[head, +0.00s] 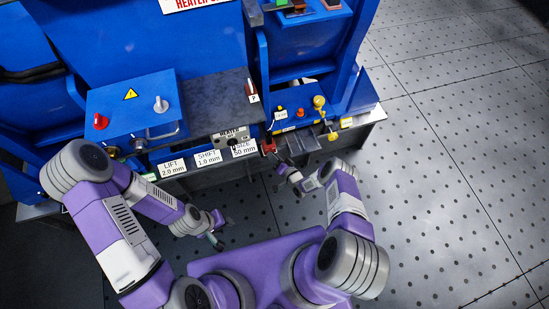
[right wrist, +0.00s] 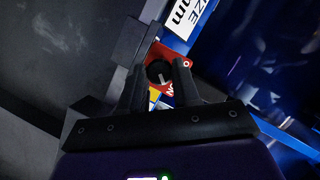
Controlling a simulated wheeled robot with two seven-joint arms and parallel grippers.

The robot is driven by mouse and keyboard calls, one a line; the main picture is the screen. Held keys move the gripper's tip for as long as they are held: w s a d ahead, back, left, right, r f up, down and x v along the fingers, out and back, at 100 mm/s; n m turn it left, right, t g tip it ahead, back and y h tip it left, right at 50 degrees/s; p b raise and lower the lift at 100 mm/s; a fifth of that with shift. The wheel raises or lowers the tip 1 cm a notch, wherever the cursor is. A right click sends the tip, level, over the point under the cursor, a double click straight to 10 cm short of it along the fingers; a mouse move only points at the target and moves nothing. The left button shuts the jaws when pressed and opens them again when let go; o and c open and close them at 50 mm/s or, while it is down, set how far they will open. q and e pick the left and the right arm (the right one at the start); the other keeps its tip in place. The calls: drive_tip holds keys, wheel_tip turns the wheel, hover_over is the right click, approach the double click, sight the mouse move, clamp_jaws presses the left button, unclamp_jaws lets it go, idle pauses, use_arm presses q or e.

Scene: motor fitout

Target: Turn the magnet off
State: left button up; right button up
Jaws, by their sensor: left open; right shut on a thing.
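A round black knob (right wrist: 158,71) with a white pointer line sits on a red plate (right wrist: 172,54) in the right wrist view. Part of a label below it is hidden by my fingers. The red plate also shows small in the head view (head: 267,146), on the front edge of the blue machine. My right gripper (right wrist: 162,78) has a finger on each side of the knob and is shut on it. In the head view, my right gripper (head: 279,166) is at that front edge. My left gripper (head: 218,236) is open and empty, low over the floor, away from the machine.
Labels for lift (head: 172,168), shift (head: 207,158) and size (head: 244,149) line the front edge left of the red plate. A blue box (head: 130,102) with a red button and a lever stands behind. Yellow-knobbed controls (head: 319,102) stand to the right. The right floor is clear.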

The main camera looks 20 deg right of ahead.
drive_tip(key=o, duration=1.1)
drive_tip(key=shift+c, duration=0.2)
drive_tip(key=p+v, duration=0.3)
drive_tip(key=v, duration=0.4)
drive_tip(key=shift+s, duration=0.25)
drive_tip(key=shift+d+r, duration=0.1)
